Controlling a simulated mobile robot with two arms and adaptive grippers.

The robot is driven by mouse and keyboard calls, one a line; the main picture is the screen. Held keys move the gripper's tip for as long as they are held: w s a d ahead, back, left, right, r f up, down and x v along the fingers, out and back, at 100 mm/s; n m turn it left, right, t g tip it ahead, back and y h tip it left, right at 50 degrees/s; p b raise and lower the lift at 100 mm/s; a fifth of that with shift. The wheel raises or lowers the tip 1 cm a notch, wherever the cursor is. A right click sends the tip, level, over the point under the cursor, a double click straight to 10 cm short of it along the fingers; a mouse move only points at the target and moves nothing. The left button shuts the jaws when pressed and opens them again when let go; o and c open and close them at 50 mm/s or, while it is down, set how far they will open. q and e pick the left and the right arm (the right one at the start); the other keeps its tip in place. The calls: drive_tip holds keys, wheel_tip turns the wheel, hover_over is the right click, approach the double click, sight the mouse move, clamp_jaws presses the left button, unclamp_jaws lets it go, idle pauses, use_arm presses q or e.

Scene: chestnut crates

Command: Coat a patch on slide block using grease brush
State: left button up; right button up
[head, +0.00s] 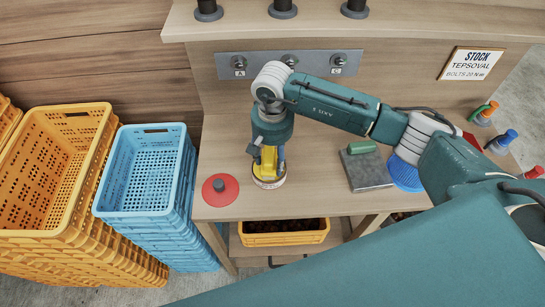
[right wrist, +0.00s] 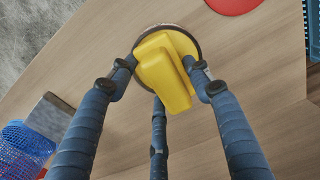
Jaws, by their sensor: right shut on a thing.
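My right gripper (head: 268,160) is shut on a tool with a blocky yellow handle and a round base, likely the grease brush (head: 268,178). In the right wrist view its three blue fingers (right wrist: 159,80) close around the yellow handle (right wrist: 165,70), with the dark-rimmed base under it. The tool is at the bench's front left; I cannot tell whether it touches the top. The grey slab, likely the slide block (head: 368,174), lies right of it, well apart. It also shows in the right wrist view (right wrist: 48,112). My left gripper is not in view.
A red disc (head: 230,193) with a dark knob lies left of the tool. A green piece (head: 362,147) is at the slab's far edge, and a blue mesh basket (head: 406,178) stands to its right. Blue crates (head: 150,212) flank the bench (head: 315,205). Bare benchtop separates tool and slab.

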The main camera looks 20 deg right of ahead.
sight(273, 154)
drive_tip(key=shift+s+f+b, duration=0.15)
drive_tip(key=shift+b, duration=0.25)
idle(1.4)
wheel_tip(273, 154, up, 2)
drive_tip(key=shift+r+p, duration=0.15)
drive_tip(key=shift+p, duration=0.3)
drive_tip(key=shift+r+p, duration=0.75)
drive_tip(key=shift+r, duration=1.75)
drive_tip(key=s+d+r+n+b, duration=0.1)
drive_tip(key=s+n+b, duration=0.1)
drive_tip(key=s+b, duration=0.2)
drive_tip(key=s+d+r+n+b, duration=0.1)
drive_tip(key=s+d+n+b, duration=0.1)
drive_tip(key=s+b, duration=0.3)
drive_tip(key=s, duration=0.4)
drive_tip(key=shift+s+r, duration=0.15)
drive_tip(key=shift+r, duration=0.25)
